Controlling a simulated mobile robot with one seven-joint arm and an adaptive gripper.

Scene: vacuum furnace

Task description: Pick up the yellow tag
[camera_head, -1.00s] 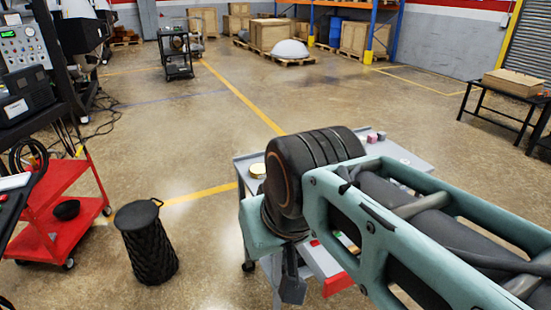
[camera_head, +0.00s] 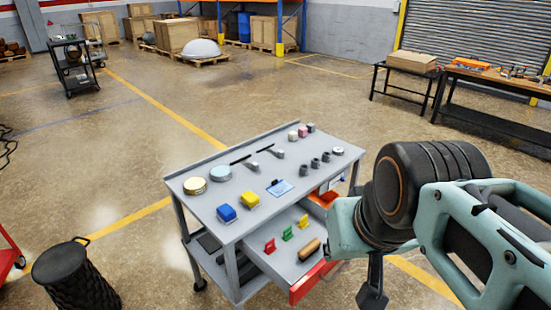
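The yellow tag (camera_head: 303,222) stands in the open drawer (camera_head: 285,265) of the grey cart, behind and to the right of a green tag (camera_head: 288,234) and a red tag (camera_head: 270,246). All three stand in a slanting row. My arm reaches in from the right edge. Part of my gripper (camera_head: 372,288) shows as a dark piece below the arm, to the right of the drawer and apart from the tags. The rest of the gripper is hidden, so its opening cannot be seen.
The cart top (camera_head: 225,205) carries a yellow block (camera_head: 250,200), a blue block (camera_head: 226,213), round tins, clamp-like tools and several small dark parts. A brown cylinder (camera_head: 309,249) lies in the drawer. A black bin (camera_head: 75,278) stands left, with open floor around the cart.

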